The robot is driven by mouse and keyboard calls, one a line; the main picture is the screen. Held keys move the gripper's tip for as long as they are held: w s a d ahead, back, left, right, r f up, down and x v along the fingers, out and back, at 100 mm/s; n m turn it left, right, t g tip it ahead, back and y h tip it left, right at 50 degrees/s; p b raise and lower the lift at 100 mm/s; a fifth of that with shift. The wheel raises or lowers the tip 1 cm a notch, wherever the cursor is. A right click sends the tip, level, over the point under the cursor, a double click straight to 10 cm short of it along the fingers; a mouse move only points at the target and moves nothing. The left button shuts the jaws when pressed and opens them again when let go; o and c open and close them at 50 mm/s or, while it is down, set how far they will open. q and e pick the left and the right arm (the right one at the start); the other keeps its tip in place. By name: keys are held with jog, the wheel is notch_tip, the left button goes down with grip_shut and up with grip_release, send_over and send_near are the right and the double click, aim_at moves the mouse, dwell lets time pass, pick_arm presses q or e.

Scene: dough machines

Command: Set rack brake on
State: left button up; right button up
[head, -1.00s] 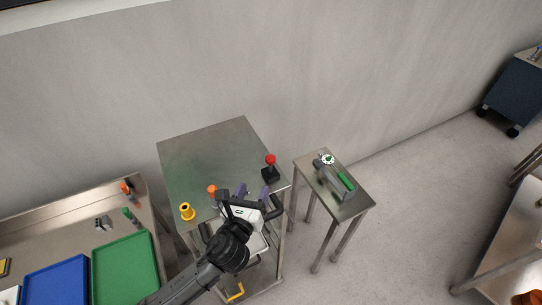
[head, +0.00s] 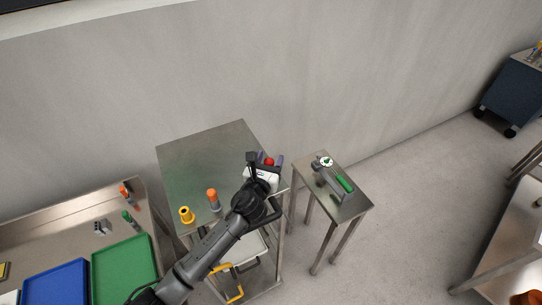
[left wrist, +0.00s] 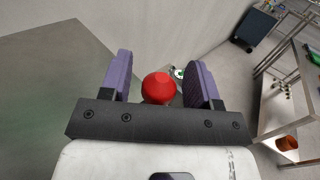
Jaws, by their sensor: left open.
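A lever with a red ball knob (head: 268,161) stands near the right edge of the steel table (head: 195,150). My left gripper (head: 266,160) is over it, open, and hides its black base in the head view. In the left wrist view the red knob (left wrist: 158,88) shows between the two purple finger pads of my left gripper (left wrist: 160,80). Gaps remain on both sides of the knob, so the fingers look apart from it. My right gripper is not in view. Which part is the rack brake is not labelled.
An orange-topped post (head: 212,196) and a yellow knob (head: 186,214) stand on the table's front left. A small side table (head: 345,207) to the right holds a device with a green handle (head: 345,184). Blue (head: 55,285) and green (head: 124,268) trays lie at lower left.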

pick_arm(q)
jog(key=shift+w+d, duration=0.2)
jog(key=shift+w, duration=0.5)
grip_shut()
